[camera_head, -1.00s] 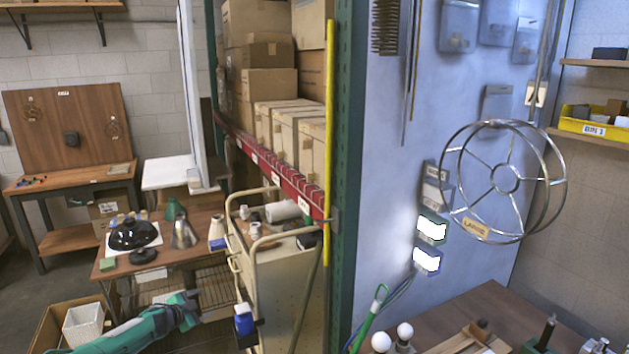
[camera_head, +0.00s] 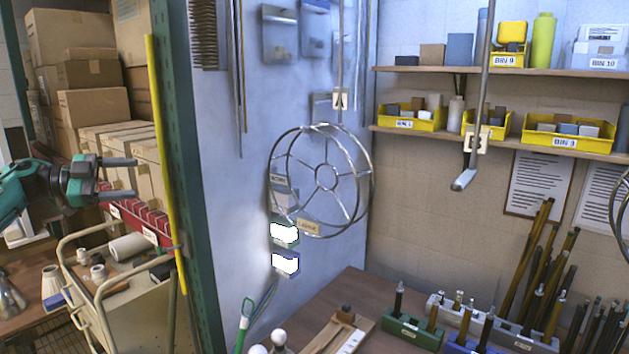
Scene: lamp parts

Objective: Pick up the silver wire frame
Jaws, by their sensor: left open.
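The silver wire frame (camera_head: 348,157) is a round wire drum with two rings, spokes and a small hub. It hangs in the middle of the camera_head view, in front of the blue-grey panel, with a small tan label low on it. Part of a second wire frame (camera_head: 624,205) is cut off at the right edge. My left gripper (camera_head: 136,178) is raised at the left, pointing right. Its two fingers are apart with nothing between them, well to the left of the wire frame. My right gripper is not in view.
A green post (camera_head: 190,150) and a yellow bar (camera_head: 166,150) stand between my left gripper and the wire frame. Below the frame is a brown table (camera_head: 345,290) with lamp parts. A hanging hook (camera_head: 465,178) is right of the frame. A cream cart (camera_head: 140,300) is lower left.

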